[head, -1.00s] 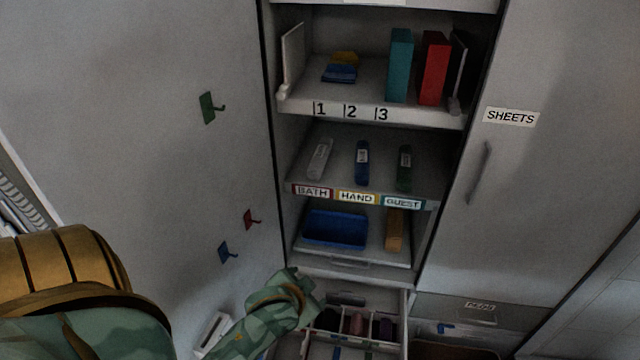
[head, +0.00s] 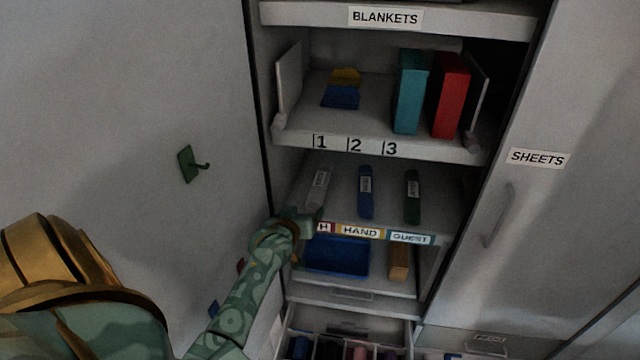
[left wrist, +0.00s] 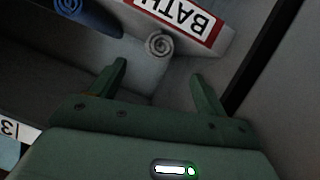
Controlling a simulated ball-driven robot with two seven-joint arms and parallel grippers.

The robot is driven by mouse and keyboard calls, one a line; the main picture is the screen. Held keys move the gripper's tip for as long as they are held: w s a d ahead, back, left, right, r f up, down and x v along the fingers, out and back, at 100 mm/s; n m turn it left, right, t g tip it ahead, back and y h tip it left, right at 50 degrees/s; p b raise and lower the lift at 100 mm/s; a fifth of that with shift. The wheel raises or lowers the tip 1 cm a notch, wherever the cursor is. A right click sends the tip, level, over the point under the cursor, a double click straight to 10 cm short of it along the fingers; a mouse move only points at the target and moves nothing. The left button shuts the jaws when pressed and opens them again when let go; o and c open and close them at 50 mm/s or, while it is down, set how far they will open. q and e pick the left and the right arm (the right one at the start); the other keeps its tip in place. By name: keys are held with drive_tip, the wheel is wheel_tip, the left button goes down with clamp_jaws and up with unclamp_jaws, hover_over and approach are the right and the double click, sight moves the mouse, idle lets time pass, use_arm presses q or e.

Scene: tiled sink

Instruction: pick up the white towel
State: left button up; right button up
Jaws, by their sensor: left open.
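The white towel (head: 318,187) is a small roll on the middle shelf, behind the BATH label, leftmost of three rolls. In the left wrist view its spiral end (left wrist: 160,45) shows just beyond the finger gap, with its body running down between the fingers in the picture. My left gripper (head: 306,218) is at the shelf's front left edge, just in front of the towel's near end, and covers part of the label. In the left wrist view the gripper (left wrist: 160,85) is open with nothing clamped. My right gripper is not in view.
A blue roll (head: 365,191) and a green roll (head: 412,196) lie to the towel's right. The cabinet's left wall is close to my gripper. A blue bin (head: 337,256) stands on the shelf below. The numbered shelf (head: 430,150) is above.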

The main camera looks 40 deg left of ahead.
sight(311, 203)
use_arm(q)
drive_tip(key=x, duration=0.4)
drive_tip(key=shift+w+a+f, duration=0.2)
drive_tip(key=shift+w+a, duration=0.1)
drive_tip(key=shift+w, duration=0.35)
drive_tip(key=x, duration=0.3)
drive_tip(key=shift+w+a+f, duration=0.1)
drive_tip(key=shift+w, duration=0.2)
drive_tip(key=shift+w+a+f, duration=0.2)
drive_tip(key=shift+w, duration=0.2)
drive_tip(key=shift+s+d+r, duration=0.1)
drive_tip(key=shift+s, duration=0.05)
drive_tip(key=shift+c, duration=0.3)
drive_tip(key=c, duration=1)
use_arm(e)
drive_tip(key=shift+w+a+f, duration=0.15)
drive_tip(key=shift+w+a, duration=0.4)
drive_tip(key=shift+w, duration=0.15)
use_arm(q)
drive_tip(key=shift+r, duration=0.1)
